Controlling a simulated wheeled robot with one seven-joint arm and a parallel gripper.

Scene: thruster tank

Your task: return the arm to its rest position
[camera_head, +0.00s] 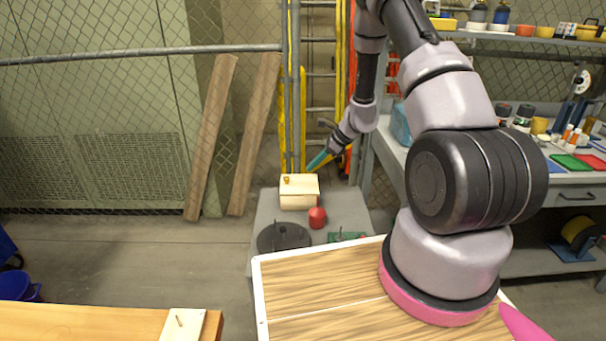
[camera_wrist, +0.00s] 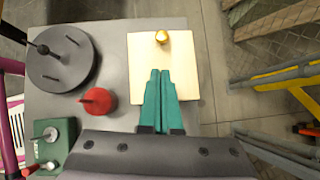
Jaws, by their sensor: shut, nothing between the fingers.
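My gripper (camera_wrist: 161,100) has teal fingers that lie closed against each other with nothing between them. In the wrist view they overlap the lower part of a cream box (camera_wrist: 184,62) with a gold knob (camera_wrist: 162,37). In the head view my gripper (camera_head: 319,160) hangs at the end of my extended arm, above and just right of the cream box (camera_head: 299,201). I cannot tell the exact gap between the fingertips and the box. The gold knob (camera_head: 287,180) sits on the box's top.
A grey table (camera_head: 263,213) bears the box, a red knobbed piece (camera_head: 317,218), a dark round disc (camera_head: 284,238) and a green piece (camera_head: 346,237). A chain-link fence stands behind at left. A cluttered workbench (camera_head: 573,180) stands at right. A wooden plank (camera_head: 90,322) lies front left.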

